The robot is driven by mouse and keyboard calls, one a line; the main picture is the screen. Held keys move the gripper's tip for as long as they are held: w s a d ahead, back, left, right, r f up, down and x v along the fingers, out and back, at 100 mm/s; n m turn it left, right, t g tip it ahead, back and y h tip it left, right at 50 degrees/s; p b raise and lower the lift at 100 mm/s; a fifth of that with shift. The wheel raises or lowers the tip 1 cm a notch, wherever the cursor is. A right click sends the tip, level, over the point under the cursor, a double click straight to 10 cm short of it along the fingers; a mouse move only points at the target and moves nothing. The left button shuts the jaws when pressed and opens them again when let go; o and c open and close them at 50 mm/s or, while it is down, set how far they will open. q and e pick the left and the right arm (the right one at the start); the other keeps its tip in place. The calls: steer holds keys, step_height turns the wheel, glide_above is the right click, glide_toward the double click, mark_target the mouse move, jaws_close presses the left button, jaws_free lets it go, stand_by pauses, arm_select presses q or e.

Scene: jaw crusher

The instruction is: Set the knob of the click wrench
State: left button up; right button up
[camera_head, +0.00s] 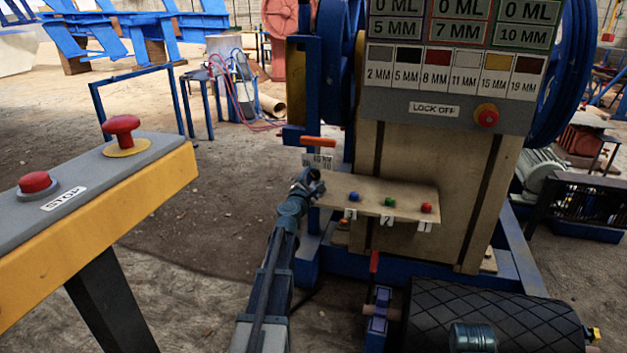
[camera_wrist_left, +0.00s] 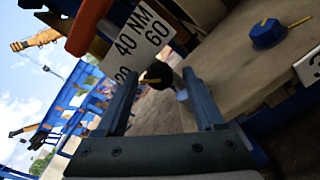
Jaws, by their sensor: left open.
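The click wrench shows an orange handle (camera_head: 318,143) above a white scale plate (camera_head: 319,160). In the left wrist view the plate (camera_wrist_left: 143,33) reads 20, 40 NM and 60, with the orange handle (camera_wrist_left: 88,25) at upper left. A small black knob (camera_wrist_left: 156,76) with a yellow mark sits below the plate. My left gripper (camera_head: 312,180) is just under the plate. In the left wrist view its fingers (camera_wrist_left: 160,75) are open, one on each side of the knob; contact is not clear. The gripper hides the knob in the head view. My right gripper is not in view.
A beige shelf (camera_head: 335,184) right of the gripper carries blue (camera_head: 353,196), green (camera_head: 390,202) and red (camera_head: 427,208) knobs. The crusher panel (camera_head: 450,105) rises behind. A yellow-sided stop console (camera_head: 100,215) stands at left, with open floor between.

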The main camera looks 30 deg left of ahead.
arm_select(q)
jaws_close()
steer(key=shift+m, duration=0.3)
steer(key=m, duration=0.4)
steer(key=shift+m, duration=2.3)
jaws_free()
